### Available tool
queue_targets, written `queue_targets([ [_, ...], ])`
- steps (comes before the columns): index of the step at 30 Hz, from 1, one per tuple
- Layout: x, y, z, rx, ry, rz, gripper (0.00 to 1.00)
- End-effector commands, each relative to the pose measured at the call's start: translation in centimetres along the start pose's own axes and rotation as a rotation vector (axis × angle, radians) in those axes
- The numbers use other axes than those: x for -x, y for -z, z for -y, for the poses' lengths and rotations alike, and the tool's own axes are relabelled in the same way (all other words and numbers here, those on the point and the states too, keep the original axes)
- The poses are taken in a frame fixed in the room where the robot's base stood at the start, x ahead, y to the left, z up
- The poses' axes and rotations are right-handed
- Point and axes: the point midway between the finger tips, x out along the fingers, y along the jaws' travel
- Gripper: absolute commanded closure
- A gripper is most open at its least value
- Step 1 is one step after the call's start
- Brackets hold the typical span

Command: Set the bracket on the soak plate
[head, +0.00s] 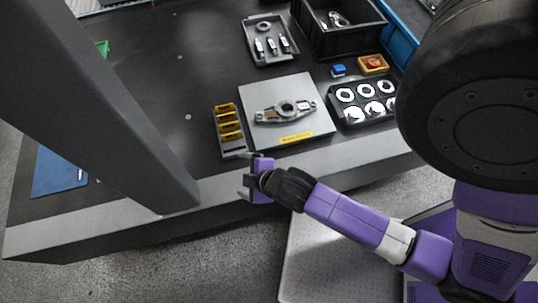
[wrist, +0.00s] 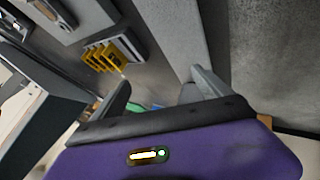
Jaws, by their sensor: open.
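The bracket (head: 270,115), a grey metal part with a raised round ring in its middle and two arms, lies flat on a light grey square plate (head: 295,88). I take this plate for the soak plate; its yellow label is too small to read. My gripper (head: 246,176) is open and empty at the front edge of the table, in front of the plate and to its lower left, apart from the bracket. In the wrist view the two fingers of my gripper (wrist: 160,92) stand apart with nothing held between them.
A rack with yellow slots (head: 228,122) stands left of the plate and shows in the wrist view (wrist: 106,55). A black tray of white rings (head: 338,111) is at right. A tool tray (head: 254,54) and black bin (head: 318,48) are behind. A grey column crosses the left.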

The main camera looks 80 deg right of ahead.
Motion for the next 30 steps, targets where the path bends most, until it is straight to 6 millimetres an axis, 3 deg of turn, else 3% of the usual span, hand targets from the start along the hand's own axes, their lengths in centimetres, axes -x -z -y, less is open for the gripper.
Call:
queue_targets([
  [1,2.2,0.3,1.2,-0.032,0.005,-0.061,0.12],
  [6,9.5,2.5,2.5,-0.187,0.025,-0.284,0.12],
  [12,18.4,4.8,1.7,-0.373,0.097,-0.515,0.12],
  [15,21.8,5.8,0.8,-0.444,0.133,-0.598,0.12],
  [21,24.9,6.9,-0.2,-0.514,0.172,-0.675,0.12],
  [30,25.1,6.9,-0.3,-0.519,0.174,-0.68,0.12],
])
